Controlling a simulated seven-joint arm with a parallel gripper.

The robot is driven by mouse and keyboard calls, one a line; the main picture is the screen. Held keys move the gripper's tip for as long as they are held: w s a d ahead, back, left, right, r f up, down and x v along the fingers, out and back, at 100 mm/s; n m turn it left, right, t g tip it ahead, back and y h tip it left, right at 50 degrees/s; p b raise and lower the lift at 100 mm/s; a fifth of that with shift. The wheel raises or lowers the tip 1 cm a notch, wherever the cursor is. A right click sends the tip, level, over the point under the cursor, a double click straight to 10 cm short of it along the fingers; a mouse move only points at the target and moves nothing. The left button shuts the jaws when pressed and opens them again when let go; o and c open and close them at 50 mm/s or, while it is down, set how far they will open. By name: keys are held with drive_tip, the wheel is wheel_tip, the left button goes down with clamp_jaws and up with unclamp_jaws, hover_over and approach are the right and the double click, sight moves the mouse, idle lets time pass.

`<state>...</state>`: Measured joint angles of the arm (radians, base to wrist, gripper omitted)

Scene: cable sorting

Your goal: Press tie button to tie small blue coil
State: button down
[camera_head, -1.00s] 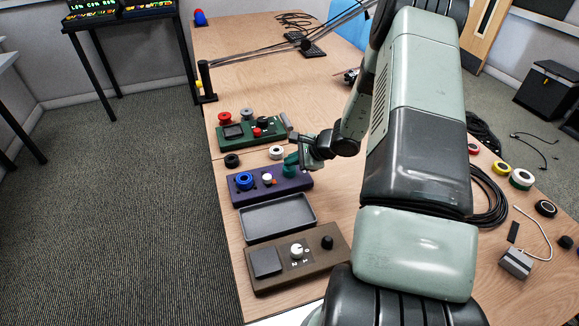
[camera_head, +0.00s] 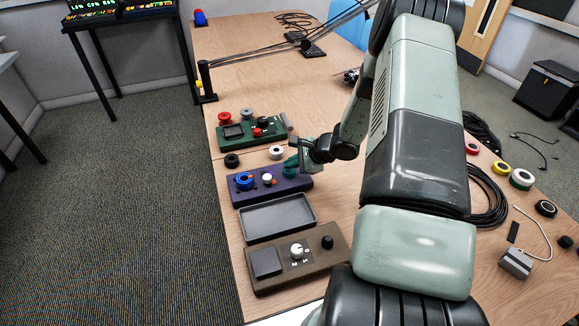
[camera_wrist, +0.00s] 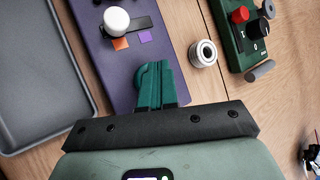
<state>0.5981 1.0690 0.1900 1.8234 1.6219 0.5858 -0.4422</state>
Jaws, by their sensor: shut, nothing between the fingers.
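The purple device (camera_head: 290,188) lies on the wooden table, and its right part also shows in the wrist view (camera_wrist: 106,58). The small blue coil (camera_head: 244,181) sits on its left end, outside the wrist view. A small orange mark seems to show on the coil. A white knob (camera_wrist: 117,21) stands mid-device, with an orange square (camera_wrist: 120,43) and a purple square (camera_wrist: 145,36) beside it. My gripper (camera_head: 291,166) is shut and empty above the device's right end; its teal fingers (camera_wrist: 152,75) hide what lies beneath. I cannot tell whether they touch it.
A green device (camera_head: 236,145) with red and black knobs lies behind. A grey tray (camera_head: 250,232) and a brown device (camera_head: 318,262) lie in front. A white spool (camera_head: 276,153) and a black spool (camera_head: 232,160) lie between the purple and green devices.

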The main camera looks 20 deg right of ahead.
sight(292, 171)
idle(0.3)
drive_tip(key=shift+r, duration=1.2)
drive_tip(key=shift+r, duration=2.5)
